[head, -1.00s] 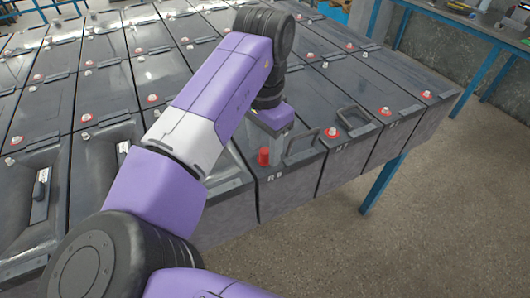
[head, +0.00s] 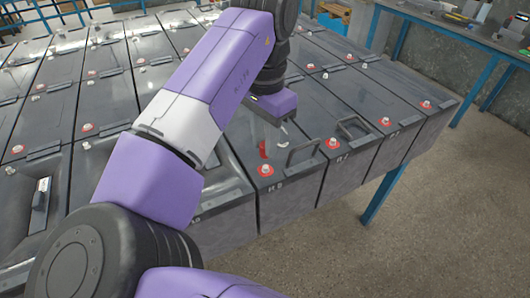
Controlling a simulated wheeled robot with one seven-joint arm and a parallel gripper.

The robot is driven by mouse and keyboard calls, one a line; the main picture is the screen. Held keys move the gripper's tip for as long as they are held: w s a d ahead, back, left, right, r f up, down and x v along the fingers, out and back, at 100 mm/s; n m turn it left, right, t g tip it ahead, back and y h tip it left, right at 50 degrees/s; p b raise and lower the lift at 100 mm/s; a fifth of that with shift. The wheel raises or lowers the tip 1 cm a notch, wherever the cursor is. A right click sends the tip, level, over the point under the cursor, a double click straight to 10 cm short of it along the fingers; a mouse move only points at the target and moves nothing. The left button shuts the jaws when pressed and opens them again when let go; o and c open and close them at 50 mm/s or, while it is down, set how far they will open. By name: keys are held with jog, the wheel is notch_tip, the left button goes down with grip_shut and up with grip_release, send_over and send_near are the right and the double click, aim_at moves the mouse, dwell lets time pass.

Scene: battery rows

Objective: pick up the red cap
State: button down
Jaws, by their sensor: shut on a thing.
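The red cap (head: 263,149) is held up off the battery top, above and slightly behind the exposed terminal post (head: 266,170) with its red ring. My gripper (head: 265,141) is shut on the cap, with its purple body above. The fingers are small and hard to make out against the dark battery. The battery (head: 285,190) under the cap is at the front of its row, with a dark handle to the right of the post.
Rows of dark batteries with terminal posts fill the table. Neighbouring front batteries have raised handles, one (head: 352,128) just to the right. A blue-framed bench (head: 470,35) stands at the back right. The floor (head: 400,240) at right is clear.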

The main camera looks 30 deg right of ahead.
notch_tip(320, 180, up, 15)
jog(key=shift+p, duration=0.3)
jog(key=c, duration=1.8)
grip_release()
jog(key=shift+c, duration=0.2)
grip_shut()
jog(key=shift+r+p, duration=0.75)
jog(key=shift+p, duration=0.55)
jog(key=shift+r+p, duration=2.3)
jog(key=shift+p, duration=0.5)
jog(key=shift+f, duration=0.1)
